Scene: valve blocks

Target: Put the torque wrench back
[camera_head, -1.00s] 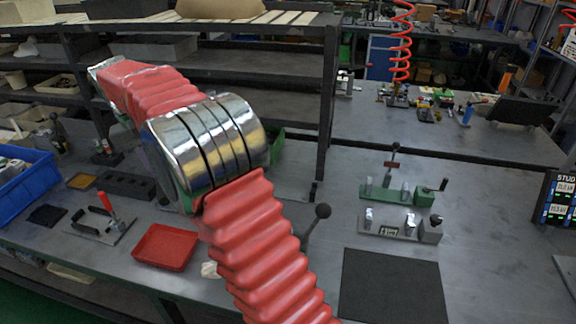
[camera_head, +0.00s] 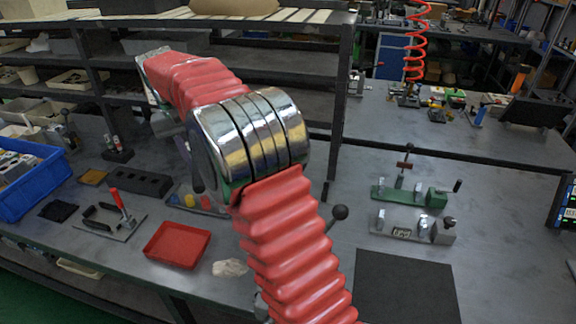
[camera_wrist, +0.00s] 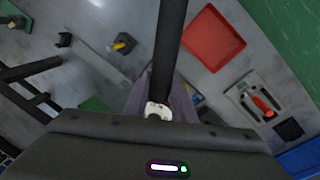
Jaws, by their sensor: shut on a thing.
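A long dark bar, which I take for the torque wrench (camera_wrist: 171,45), runs from the top of the wrist view down to my gripper (camera_wrist: 158,112). A pale ringed end shows at its lower end, against my gripper. My gripper is shut on it, but the fingertips themselves are mostly hidden. In the head view my red-sleeved arm stands in front and hides most of the gripper. A dark upright piece, perhaps the same wrench (camera_head: 196,174), shows left of the arm over the bench. I cannot make out the wrench's resting place.
A red tray (camera_head: 177,245) and a plate with a red-handled clamp (camera_head: 111,217) lie on the bench at left. A blue bin (camera_head: 32,180) stands farther left. Green (camera_head: 410,193) and grey (camera_head: 405,229) fixtures stand right, behind a black mat (camera_head: 404,285). A shelf post (camera_head: 340,110) rises behind my arm.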

